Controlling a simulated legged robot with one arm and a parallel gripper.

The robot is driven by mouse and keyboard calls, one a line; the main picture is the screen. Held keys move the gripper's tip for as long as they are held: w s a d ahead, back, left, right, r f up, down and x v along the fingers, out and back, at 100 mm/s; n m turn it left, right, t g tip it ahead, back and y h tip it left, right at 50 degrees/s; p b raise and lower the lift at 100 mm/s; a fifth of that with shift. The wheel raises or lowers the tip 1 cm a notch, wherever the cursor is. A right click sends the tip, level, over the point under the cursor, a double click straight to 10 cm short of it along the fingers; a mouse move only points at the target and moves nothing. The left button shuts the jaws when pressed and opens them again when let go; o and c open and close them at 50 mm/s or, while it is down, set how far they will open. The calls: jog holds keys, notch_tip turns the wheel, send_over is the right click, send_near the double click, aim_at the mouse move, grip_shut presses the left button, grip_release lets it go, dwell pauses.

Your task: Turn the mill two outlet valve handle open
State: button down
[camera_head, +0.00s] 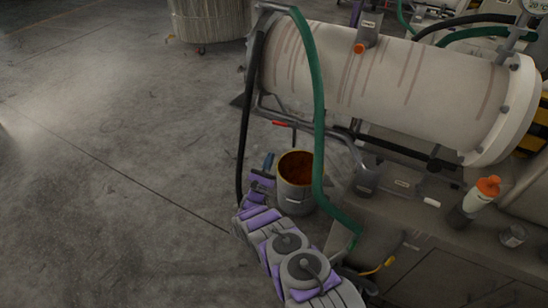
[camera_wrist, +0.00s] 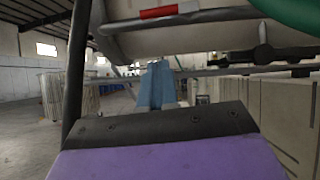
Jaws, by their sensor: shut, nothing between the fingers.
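A large pale mill drum (camera_head: 390,75) with brown streaks lies on a base in the head view. A small red-sleeved handle (camera_head: 280,123), seemingly the outlet valve handle, is below its left end. In the wrist view the red sleeve (camera_wrist: 158,11) shows at the top, on a grey bar. I cannot read which mill this is. My gripper (camera_head: 268,160) is below and slightly left of the handle, apart from it. Its blue fingers (camera_wrist: 157,84) are shut and empty, pointing ahead beneath the red sleeve.
A metal bucket (camera_head: 297,192) of brown stuff stands right beside my gripper. A green hose (camera_head: 319,110) and a black hose (camera_head: 247,110) hang close by. A spray bottle (camera_head: 474,200) and a yellow lever (camera_head: 379,267) are at right. Open floor lies left.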

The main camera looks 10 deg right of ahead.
jog(key=w+d+r+b, duration=0.3)
jog(key=w+r, duration=0.2)
jog(key=r, duration=0.2)
jog(key=shift+w+d+r, duration=0.15)
jog(key=shift+w+r, duration=0.2)
jog(key=shift+r, duration=0.1)
jog(key=shift+w+a+r+p, duration=0.2)
jog(key=shift+r+p, duration=0.5)
jog(key=shift+p, duration=0.05)
